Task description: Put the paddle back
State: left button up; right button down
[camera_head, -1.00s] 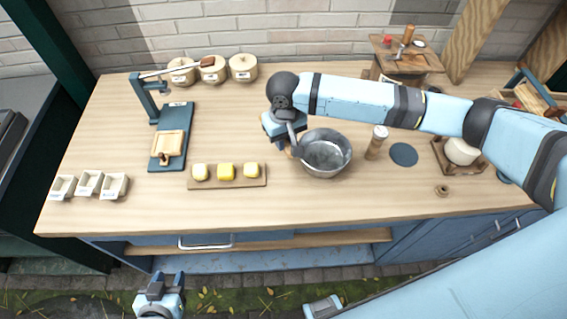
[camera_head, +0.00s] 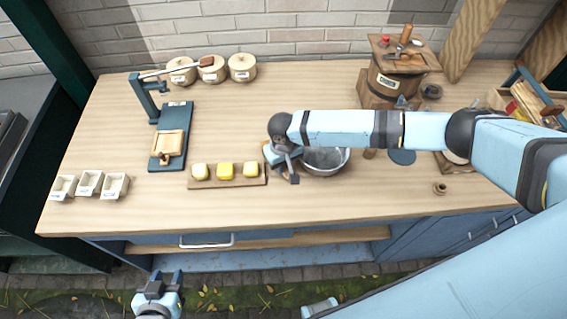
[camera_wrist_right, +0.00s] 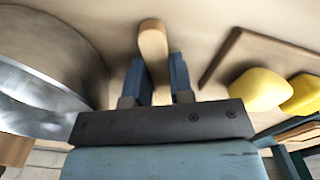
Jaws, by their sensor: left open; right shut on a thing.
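The paddle (camera_wrist_right: 153,42) shows in the wrist view as a rounded, light wooden piece between my right gripper's two fingers. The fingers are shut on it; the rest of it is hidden. In the head view my right gripper (camera_head: 288,173) is low over the table, between the metal bowl (camera_head: 327,160) and the butter board (camera_head: 228,182). The paddle cannot be made out there behind the gripper. My left gripper (camera_head: 160,281) is open and empty, in front of the table's front edge.
Butter pieces (camera_head: 225,171) sit on the board just left of my right gripper. A wooden churn (camera_head: 392,84) with a lid stands at the back right. Lidded pots line the back, and small white trays (camera_head: 90,182) are at left. The table's front strip is clear.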

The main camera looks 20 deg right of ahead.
jog(key=c, duration=1)
grip_release()
jog(key=shift+f, duration=0.15)
notch_tip(320, 180, up, 12)
jog(key=b, duration=0.1)
jog(key=shift+w+r, duration=0.15)
jog(key=shift+r, duration=0.05)
jog(key=shift+f, duration=0.1)
